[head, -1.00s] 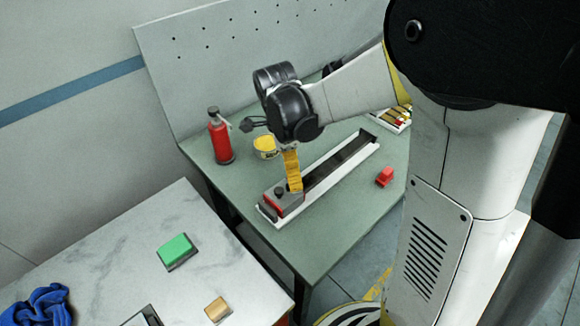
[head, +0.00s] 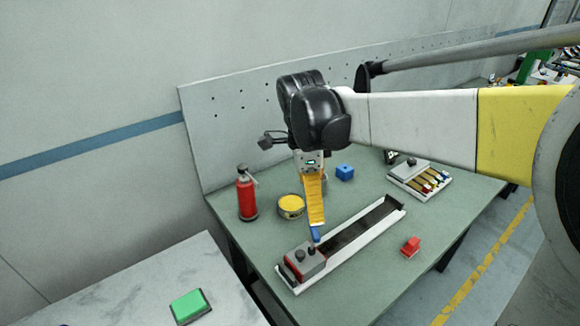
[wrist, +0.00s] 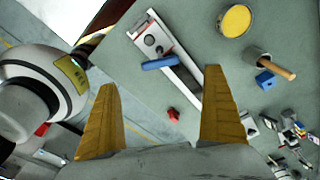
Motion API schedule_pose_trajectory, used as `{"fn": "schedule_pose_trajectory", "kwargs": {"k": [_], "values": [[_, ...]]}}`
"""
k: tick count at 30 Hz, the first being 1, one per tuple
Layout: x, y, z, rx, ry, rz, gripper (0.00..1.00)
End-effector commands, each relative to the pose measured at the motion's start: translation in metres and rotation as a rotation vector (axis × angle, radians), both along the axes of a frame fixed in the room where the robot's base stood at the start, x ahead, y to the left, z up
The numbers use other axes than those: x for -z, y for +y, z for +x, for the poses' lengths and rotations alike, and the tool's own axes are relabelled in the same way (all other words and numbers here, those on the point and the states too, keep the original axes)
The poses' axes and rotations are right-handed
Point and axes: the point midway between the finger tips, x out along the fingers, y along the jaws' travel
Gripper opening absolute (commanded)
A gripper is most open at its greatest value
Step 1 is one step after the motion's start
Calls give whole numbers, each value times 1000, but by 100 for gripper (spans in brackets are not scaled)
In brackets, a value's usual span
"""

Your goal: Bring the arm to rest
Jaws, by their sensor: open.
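My gripper (head: 315,222) points down over the near end of the label magazine, a long pale tray with a dark channel (head: 350,232). In the wrist view my gripper (wrist: 160,78) has its yellow fingers spread wide apart. A blue bar (head: 315,234) shows just below the fingertips in the head view. In the wrist view the blue bar (wrist: 160,62) lies across the magazine (wrist: 186,88), beyond the fingers and apparently clear of them. A red and grey block with dark knobs (head: 304,262) sits at the magazine's near end.
A red bottle (head: 247,197), a yellow tin (head: 291,207), a blue block (head: 345,172), a red block (head: 411,247) and a tray of coloured pieces (head: 420,180) stand around the magazine. A perforated board (head: 230,115) backs the table. A green-topped block (head: 188,306) lies on the marble table.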

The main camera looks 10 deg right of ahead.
Motion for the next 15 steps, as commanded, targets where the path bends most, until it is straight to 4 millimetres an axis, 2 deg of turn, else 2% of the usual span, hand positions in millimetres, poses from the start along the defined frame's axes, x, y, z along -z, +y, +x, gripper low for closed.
{"fn": "schedule_pose_trajectory", "kwargs": {"k": [4, 7, 11, 15], "values": [[-1, 0, -3, -28, -7, 3, 98], [1, -2, -14, -138, -36, 10, 98], [7, -6, -38, -410, -109, 11, 98], [18, -9, -67, -760, -207, -35, 98]]}}
